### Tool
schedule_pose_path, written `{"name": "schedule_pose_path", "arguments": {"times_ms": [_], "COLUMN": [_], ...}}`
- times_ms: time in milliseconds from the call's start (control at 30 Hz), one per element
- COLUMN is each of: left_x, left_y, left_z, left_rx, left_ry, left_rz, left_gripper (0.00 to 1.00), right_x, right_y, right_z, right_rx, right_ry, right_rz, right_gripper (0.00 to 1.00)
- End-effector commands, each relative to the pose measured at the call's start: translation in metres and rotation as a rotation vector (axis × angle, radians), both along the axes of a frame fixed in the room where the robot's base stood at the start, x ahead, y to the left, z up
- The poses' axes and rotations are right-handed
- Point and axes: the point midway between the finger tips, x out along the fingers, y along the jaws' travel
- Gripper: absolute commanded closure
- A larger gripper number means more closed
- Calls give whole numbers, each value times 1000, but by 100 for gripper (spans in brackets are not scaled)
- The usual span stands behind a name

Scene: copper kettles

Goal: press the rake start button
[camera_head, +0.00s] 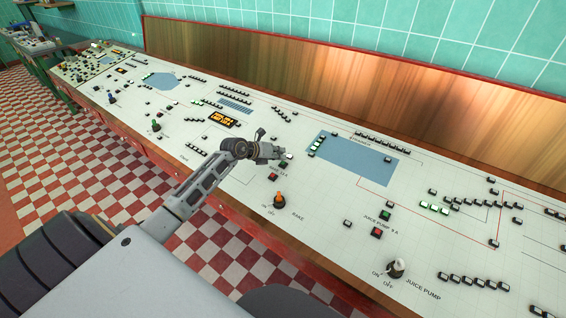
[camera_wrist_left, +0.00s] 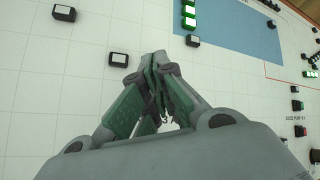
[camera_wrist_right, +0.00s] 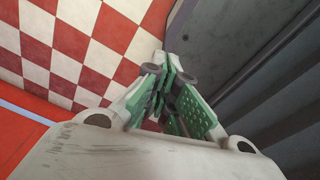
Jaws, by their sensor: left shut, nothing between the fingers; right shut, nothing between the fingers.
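The long white control panel (camera_head: 325,205) carries a red button (camera_head: 272,177) above an orange-handled rotary switch (camera_head: 279,199) labelled RAKE. A dark button (camera_head: 288,156) shows just past my left gripper (camera_head: 278,153), partly covered by it; I cannot tell its colour for sure. My left gripper is shut and empty, its tips low over the panel close to that button; contact cannot be told. In the left wrist view its closed fingers (camera_wrist_left: 157,60) hide the panel beneath, with part of a label showing between them. My right gripper (camera_wrist_right: 166,62) is shut and empty, away from the panel.
A blue inset (camera_head: 352,158) lies right of the left gripper. Juice pump controls, a green button (camera_head: 385,215), a red button (camera_head: 376,232) and a white-handled switch (camera_head: 396,267), stand further right. A wooden backboard (camera_head: 300,70) rises behind. The right wrist view shows checkered floor (camera_wrist_right: 75,40).

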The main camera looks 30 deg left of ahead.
Motion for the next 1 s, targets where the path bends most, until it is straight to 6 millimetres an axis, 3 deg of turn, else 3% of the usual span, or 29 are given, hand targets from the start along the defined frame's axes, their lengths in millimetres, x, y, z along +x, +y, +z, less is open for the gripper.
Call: {"name": "schedule_pose_path", "arguments": {"times_ms": [367, 733, 1000], "left_x": [-1, -5, -8], "left_y": [0, 0, 1], "left_z": [1, 23, 39], "left_rx": [1, 1, 1], "left_ry": [1, 1, 1], "left_rz": [0, 0, 0], "left_gripper": [100, 100, 100], "right_x": [0, 0, 0], "right_y": [12, 16, 8], "right_z": [1, 23, 38], "right_rx": [13, 17, 8], "right_ry": [0, 0, 0], "right_rz": [-4, -4, -2], "right_gripper": [100, 100, 100]}}
